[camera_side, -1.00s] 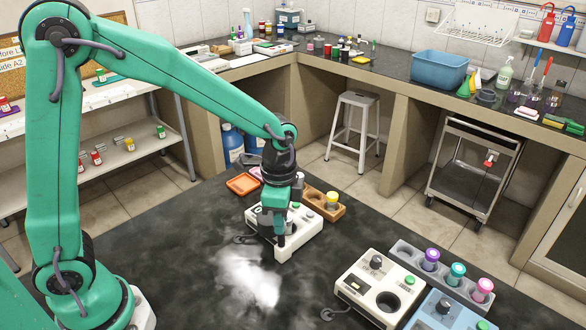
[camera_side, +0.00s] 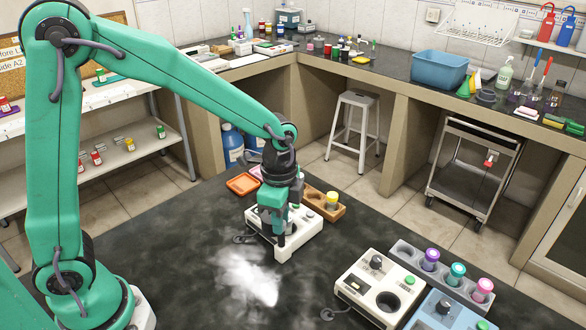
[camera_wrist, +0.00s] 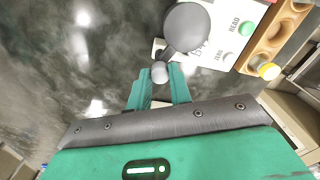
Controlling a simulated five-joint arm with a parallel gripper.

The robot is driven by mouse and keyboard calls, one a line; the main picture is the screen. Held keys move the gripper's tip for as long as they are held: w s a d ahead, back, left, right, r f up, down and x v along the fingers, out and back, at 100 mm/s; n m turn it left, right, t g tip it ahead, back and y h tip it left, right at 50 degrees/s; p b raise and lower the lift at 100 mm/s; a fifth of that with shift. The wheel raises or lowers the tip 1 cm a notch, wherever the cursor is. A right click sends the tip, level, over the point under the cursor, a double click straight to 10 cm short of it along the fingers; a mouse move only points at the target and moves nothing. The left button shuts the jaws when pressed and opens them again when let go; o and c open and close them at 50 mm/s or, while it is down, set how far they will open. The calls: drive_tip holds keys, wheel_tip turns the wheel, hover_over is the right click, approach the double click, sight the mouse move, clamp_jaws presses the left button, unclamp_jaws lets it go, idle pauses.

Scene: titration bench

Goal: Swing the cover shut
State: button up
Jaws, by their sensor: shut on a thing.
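The cover (camera_wrist: 186,27) is a dark grey disc with a short arm ending in a pale grey knob (camera_wrist: 160,72). In the wrist view it lies over the edge of a white instrument (camera_wrist: 222,42) with a green READ button. My gripper (camera_wrist: 159,86) has its two green fingers closed about the knob. In the side view my gripper (camera_side: 279,222) is low over the white instrument (camera_side: 308,233) and hides most of the cover there. I cannot tell whether the cover sits flat on the instrument.
A wooden block (camera_side: 313,196) with a yellow-capped vial (camera_side: 332,200) stands behind the instrument. An orange tray (camera_side: 242,184) is to the left. A cream instrument (camera_side: 362,284) and a grey rack (camera_side: 444,272) of capped vials are at front right. The dark bench at front left is clear.

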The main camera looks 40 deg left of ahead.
drive_tip(key=m, duration=0.6)
drive_tip(key=shift+m, duration=0.4)
drive_tip(key=o, duration=1.3)
drive_tip(key=shift+o, duration=0.2)
drive_tip(key=shift+r, duration=0.1)
drive_tip(key=shift+r, duration=3.4)
drive_tip(key=shift+r, duration=0.1)
drive_tip(key=s+a+r+n+t, duration=0.2)
drive_tip(key=s+a+r+n, duration=0.1)
drive_tip(key=s+n, duration=0.4)
drive_tip(key=s+a+r+n+t, duration=0.3)
drive_tip(key=s+a+n, duration=0.3)
drive_tip(key=n, duration=0.6)
drive_tip(key=shift+s+a+r+n+t, duration=0.35)
drive_tip(key=shift+s+r, duration=0.3)
drive_tip(key=shift+s, duration=0.25)
